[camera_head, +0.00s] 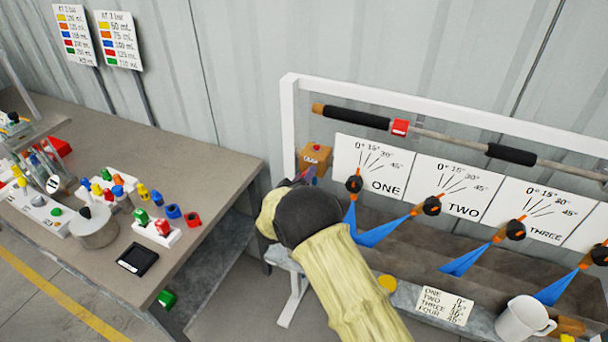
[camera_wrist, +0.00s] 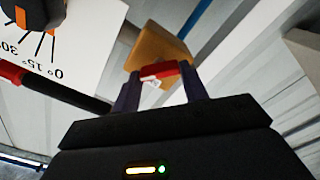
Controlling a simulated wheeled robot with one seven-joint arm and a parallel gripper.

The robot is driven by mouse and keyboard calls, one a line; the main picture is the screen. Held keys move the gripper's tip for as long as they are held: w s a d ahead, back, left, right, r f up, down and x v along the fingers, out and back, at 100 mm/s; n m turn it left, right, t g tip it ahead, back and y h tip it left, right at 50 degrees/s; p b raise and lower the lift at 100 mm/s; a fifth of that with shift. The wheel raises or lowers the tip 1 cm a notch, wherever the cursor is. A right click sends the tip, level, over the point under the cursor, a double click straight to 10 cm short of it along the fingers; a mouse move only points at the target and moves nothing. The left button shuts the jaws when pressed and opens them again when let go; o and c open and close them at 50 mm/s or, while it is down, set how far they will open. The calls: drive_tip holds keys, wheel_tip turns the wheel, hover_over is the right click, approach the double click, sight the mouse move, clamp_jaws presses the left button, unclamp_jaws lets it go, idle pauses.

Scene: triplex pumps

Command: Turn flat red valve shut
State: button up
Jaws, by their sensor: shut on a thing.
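The flat red valve (camera_wrist: 158,70) shows in the wrist view as a small red bar in front of an orange-brown block (camera_wrist: 158,48). My gripper (camera_wrist: 160,82) has its two dark fingers on either side of the red bar and is shut on it. In the head view, the block (camera_head: 315,160) sits at the left end of the white frame, with a red patch on its top. My gripper (camera_head: 308,174) reaches the block's lower front there, and my wrist hides most of the contact. The valve's exact turn angle cannot be told.
The white frame (camera_head: 290,120) carries a pipe with black sleeves (camera_head: 357,118) and a red piece. Angle cards and several black-orange knobs with blue spouts stand to the right. A white mug (camera_head: 522,318) is at lower right. A cluttered workbench (camera_head: 190,165) stands left.

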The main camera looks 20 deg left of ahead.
drive_tip(key=n+p, duration=0.2)
drive_tip(key=n, duration=0.6)
drive_tip(key=shift+a+f+n, duration=0.1)
drive_tip(key=shift+a+n, duration=0.05)
drive_tip(key=shift+n, duration=0.15)
idle(0.3)
drive_tip(key=o, duration=1)
drive_tip(key=s+b, duration=0.3)
drive_tip(key=s, duration=1.4)
drive_tip(key=shift+s+b, duration=0.25)
drive_tip(key=shift+b, duration=0.05)
